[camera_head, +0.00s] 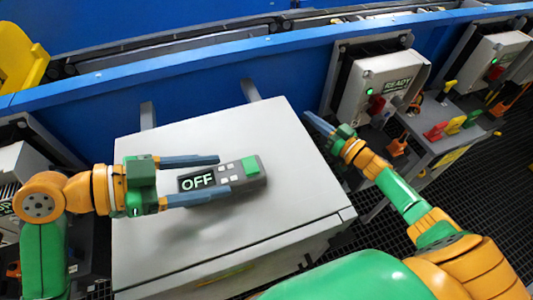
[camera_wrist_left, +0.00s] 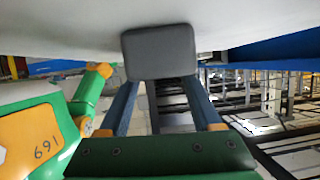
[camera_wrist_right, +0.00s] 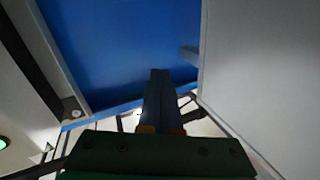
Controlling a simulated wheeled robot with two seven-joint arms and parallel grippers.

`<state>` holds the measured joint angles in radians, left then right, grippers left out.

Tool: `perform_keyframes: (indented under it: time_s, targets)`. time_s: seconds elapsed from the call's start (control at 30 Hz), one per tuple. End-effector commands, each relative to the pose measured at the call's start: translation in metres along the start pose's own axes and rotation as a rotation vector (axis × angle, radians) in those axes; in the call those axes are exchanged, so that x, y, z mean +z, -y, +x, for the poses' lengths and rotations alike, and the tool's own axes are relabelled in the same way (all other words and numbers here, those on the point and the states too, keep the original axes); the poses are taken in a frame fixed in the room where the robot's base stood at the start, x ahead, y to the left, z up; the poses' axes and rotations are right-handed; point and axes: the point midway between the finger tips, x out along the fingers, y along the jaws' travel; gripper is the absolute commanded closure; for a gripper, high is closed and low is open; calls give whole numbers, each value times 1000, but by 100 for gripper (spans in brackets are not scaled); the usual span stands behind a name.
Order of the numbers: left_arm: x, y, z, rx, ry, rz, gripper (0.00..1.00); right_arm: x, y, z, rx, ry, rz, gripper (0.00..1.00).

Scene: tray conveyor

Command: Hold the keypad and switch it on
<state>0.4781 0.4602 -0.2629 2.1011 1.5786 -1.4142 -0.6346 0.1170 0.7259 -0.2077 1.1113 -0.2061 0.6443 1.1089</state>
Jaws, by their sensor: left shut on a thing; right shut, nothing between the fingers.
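The keypad (camera_head: 228,176) is a dark grey box with a display reading OFF, several small pale buttons and a green button (camera_head: 251,164) at its right end. My left gripper (camera_head: 224,174) is shut on the keypad, one finger along each long side. The display faces up, over the light grey cabinet top (camera_head: 270,125). In the left wrist view the keypad (camera_wrist_left: 160,52) shows as a plain grey block between the fingers. My right gripper (camera_head: 308,117) is shut and empty, off the cabinet's right edge and apart from the keypad. Its closed fingers (camera_wrist_right: 158,80) show in the right wrist view.
A blue conveyor wall (camera_head: 200,85) runs behind the cabinet. To the right stands a grey box with a READY display (camera_head: 388,85), and a side table (camera_head: 440,120) with coloured levers. A yellow part (camera_head: 20,60) is at the far left.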

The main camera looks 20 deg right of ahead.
Motion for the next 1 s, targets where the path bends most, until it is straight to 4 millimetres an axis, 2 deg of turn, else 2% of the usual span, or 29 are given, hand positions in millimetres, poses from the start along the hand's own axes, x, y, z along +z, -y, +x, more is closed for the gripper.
perform_keyframes:
  time_s: [0.03, 0.1, 0.13, 0.2, 0.3, 0.4, 0.53, 0.87, 1.0]
  targets:
    - [0, 0, 0, -1, 1, 0, 100, -40, 17, 8, -118, -61, -16, 100]
    - [0, 0, 0, -1, 1, 0, 100, -92, 52, 9, -319, -116, -28, 100]
    - [0, 0, 0, -1, 1, 0, 100, -112, 69, 5, -412, -124, -37, 100]
    - [0, 0, 0, -1, 1, 0, 100, -148, 110, -11, -633, -98, -65, 100]
    - [0, 0, 0, -1, 1, 0, 100, -176, 157, -48, -906, 45, -118, 100]
    - [0, 0, 0, -1, 1, 0, 100, -180, 182, -86, -1070, 241, -169, 100]
    - [0, 0, 0, 0, 1, 0, 100, -178, 191, -113, -1141, 406, -200, 100]
    - [0, 0, 0, 0, 1, 0, 100, -177, 193, -116, -1149, 430, -197, 100]
    - [0, 0, 0, 0, 0, 0, 100, -171, 204, -112, -1153, 430, -196, 100]
